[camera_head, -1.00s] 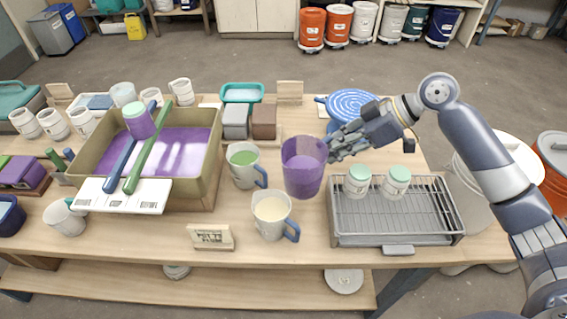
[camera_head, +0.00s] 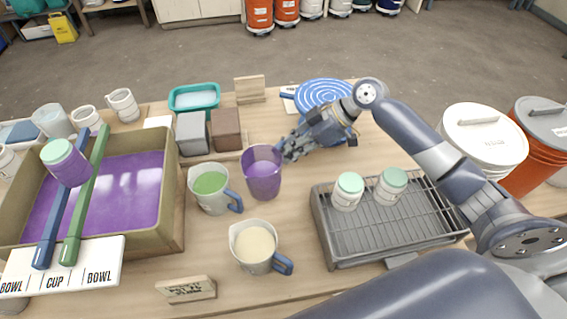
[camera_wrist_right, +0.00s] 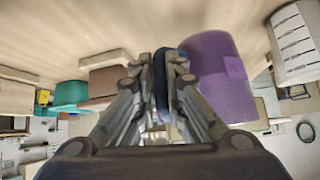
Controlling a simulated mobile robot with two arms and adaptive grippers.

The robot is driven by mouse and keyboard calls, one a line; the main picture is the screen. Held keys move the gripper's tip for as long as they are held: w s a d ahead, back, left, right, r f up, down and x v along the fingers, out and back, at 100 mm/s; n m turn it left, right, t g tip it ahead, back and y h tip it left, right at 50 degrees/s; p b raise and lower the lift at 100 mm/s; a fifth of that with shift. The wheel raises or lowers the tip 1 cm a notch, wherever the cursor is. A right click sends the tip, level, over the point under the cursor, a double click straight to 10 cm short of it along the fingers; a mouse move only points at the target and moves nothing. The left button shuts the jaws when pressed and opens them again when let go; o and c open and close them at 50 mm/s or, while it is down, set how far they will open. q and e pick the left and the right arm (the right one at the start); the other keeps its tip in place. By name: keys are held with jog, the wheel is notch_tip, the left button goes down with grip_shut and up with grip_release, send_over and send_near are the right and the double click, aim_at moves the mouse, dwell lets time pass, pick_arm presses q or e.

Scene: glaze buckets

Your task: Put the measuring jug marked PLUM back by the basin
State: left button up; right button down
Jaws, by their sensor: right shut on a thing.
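The purple measuring jug (camera_head: 262,173) is upright right of the green-filled jug, with purple inside; no PLUM mark is readable on it. My right gripper (camera_head: 290,151) is shut on its handle from the right. In the right wrist view, the fingers (camera_wrist_right: 163,85) close around a blue handle (camera_wrist_right: 161,80), and the purple jug (camera_wrist_right: 218,75) is beside them. I cannot tell whether its base touches the table. The tan basin (camera_head: 165,215) holds purple glaze and stands at the left, beyond the green-filled jug. My left gripper is not in view.
A green-filled jug (camera_head: 211,188) stands between basin and purple jug; a cream-filled jug (camera_head: 254,247) is in front. A wire rack (camera_head: 375,228) with two lidded jars is at the right. Grey and brown blocks (camera_head: 226,129) stand behind. A wooden sign (camera_head: 187,288) stands at the front.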

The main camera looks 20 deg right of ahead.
jog(key=shift+w+f, duration=0.1)
jog(key=shift+f, duration=2.1)
jog(key=c, duration=1.9)
grip_release()
jog(key=shift+o, duration=1.2)
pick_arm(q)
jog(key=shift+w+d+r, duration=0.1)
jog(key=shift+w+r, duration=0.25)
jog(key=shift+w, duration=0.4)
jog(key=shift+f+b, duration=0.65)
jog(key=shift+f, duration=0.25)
pick_arm(e)
jog(key=v, duration=1.2)
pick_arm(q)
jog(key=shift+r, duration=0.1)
pick_arm(e)
jog(key=shift+r, duration=0.1)
